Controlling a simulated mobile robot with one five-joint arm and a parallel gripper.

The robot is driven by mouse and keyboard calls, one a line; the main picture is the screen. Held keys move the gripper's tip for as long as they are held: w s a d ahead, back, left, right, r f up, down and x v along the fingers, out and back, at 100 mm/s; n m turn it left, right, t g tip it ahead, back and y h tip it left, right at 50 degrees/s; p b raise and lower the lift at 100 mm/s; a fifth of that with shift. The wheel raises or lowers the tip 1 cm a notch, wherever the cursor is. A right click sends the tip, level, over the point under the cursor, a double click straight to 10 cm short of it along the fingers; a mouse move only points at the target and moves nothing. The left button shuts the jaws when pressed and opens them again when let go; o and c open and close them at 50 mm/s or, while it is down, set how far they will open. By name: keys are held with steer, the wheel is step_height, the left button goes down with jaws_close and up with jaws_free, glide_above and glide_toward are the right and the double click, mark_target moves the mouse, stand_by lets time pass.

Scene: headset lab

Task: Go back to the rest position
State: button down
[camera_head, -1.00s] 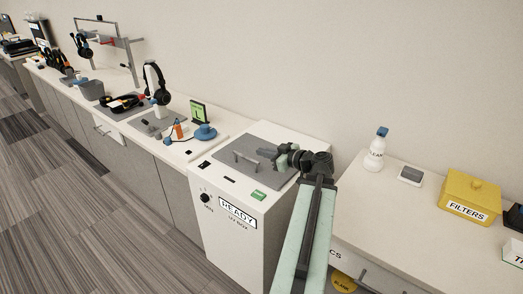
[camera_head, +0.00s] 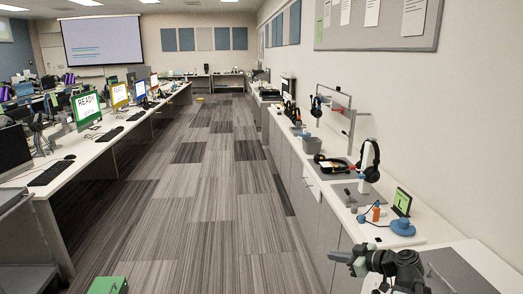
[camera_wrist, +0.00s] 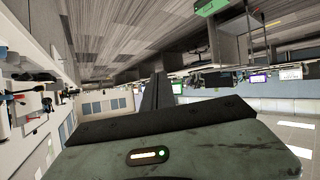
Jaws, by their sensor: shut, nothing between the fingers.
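My gripper (camera_head: 343,259) is at the lower right of the head view, its fingers together and pointing left, with nothing between them. It shows in front of the wall counter's edge, left of the grey-topped box (camera_head: 463,272). My dark wrist joint is just right of the fingers. In the wrist view a dark bar, likely my shut fingers (camera_wrist: 157,92), extends beyond my grey-green housing. The wrist picture is turned so that the floor is at the top.
A desk row with monitors (camera_head: 86,108) stands at left.

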steer(key=s+a+f+g+h+p, duration=0.1)
steer(key=s+a+f+g, duration=0.15)
steer(key=a, duration=0.45)
steer(key=s+a+f+g+h+p, duration=0.1)
steer(key=a+f+g, duration=0.15)
steer(key=a, duration=0.55)
steer(key=s+a+f+g+h+p, duration=0.1)
steer(key=s+a+f+g, duration=0.15)
steer(key=a, duration=0.45)
steer(key=s+d+f+m+g+h, duration=0.2)
steer(key=s+d+m+h, duration=0.2)
steer(key=d+m, duration=0.3)
steer(key=shift+d+m+h, duration=0.35)
steer(key=shift+m+h, duration=0.05)
steer(key=shift+m, duration=0.5)
steer(key=shift+f+g, duration=0.1)
steer(key=shift+g, duration=0.15)
